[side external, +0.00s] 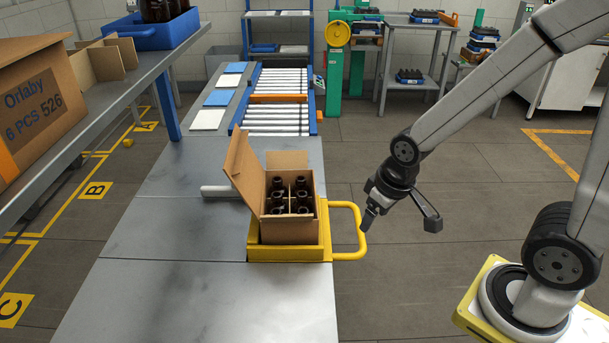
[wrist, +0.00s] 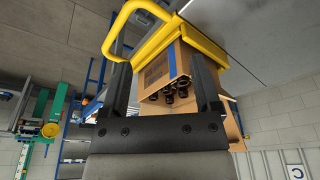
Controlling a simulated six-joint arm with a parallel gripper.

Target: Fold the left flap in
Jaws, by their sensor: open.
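An open cardboard box (side external: 290,232) with several dark amber bottles (side external: 291,196) in dividers stands in a yellow tray (side external: 290,254) on the metal table. Its left flap (side external: 243,166) stands up, leaning outward to the left. The back flap (side external: 287,160) is also up. My gripper (side external: 367,221) is open and empty, right of the box by the tray's yellow handle (side external: 361,232), apart from the flap. In the wrist view, my gripper (wrist: 158,62) frames the box (wrist: 160,72) and bottle tops (wrist: 176,91) between its fingers, in a strongly rotated view.
A grey bar (side external: 220,191) lies left of the box. A shelf (side external: 120,95) with a carton labelled Orlaby (side external: 38,100) runs along the left. A roller conveyor (side external: 278,98) is behind. The table in front of the tray (side external: 200,300) is clear.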

